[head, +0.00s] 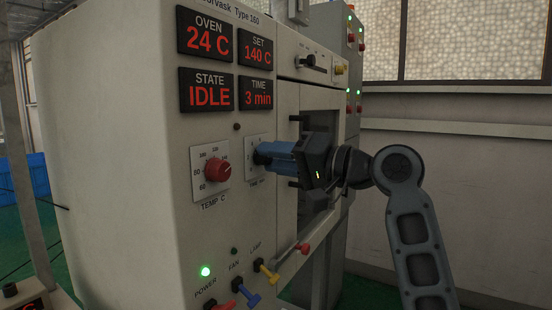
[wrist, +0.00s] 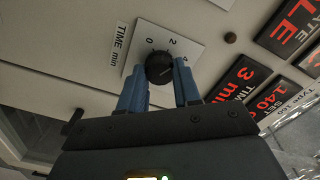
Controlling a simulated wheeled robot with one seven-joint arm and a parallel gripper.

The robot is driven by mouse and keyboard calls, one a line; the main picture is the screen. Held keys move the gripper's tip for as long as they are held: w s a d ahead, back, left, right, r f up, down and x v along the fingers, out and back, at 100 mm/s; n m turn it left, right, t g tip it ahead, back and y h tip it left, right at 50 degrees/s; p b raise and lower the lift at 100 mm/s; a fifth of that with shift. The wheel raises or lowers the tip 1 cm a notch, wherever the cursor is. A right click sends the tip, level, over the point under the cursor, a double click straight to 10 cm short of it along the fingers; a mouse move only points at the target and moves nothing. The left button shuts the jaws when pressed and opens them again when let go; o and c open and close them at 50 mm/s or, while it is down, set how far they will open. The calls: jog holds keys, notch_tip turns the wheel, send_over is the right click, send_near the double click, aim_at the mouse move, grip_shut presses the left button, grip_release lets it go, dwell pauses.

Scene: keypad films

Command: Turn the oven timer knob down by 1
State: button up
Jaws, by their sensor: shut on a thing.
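The oven (head: 110,130) has a timer knob (wrist: 159,67), a black dial on a white plate (wrist: 185,42) marked 0, 2 and 4 in the wrist view. The label by it reads TIME min. My gripper (head: 266,155) has its blue fingers on the knob and hides most of it in the head view. In the wrist view the fingers (wrist: 160,82) lie on either side of the knob, shut on it. The TIME display (head: 257,93) reads 3 min.
A red TEMP C knob (head: 217,169) sits left of the timer. Below are a lit green POWER lamp (head: 205,271) and red, blue and yellow switches (head: 266,274). The oven door (head: 318,150) with its dark handle is right behind my gripper.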

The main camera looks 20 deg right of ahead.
jog(key=n+b, duration=0.1)
jog(key=n, duration=0.1)
jog(key=shift+f+n, duration=0.15)
jog(key=shift+n, duration=0.15)
jog(key=shift+n+b, duration=0.7)
jog(key=shift+n, duration=0.5)
jog(key=o, duration=1.1)
jog(key=shift+c, duration=0.2)
jog(key=v, duration=0.8)
jog(key=shift+b, duration=0.3)
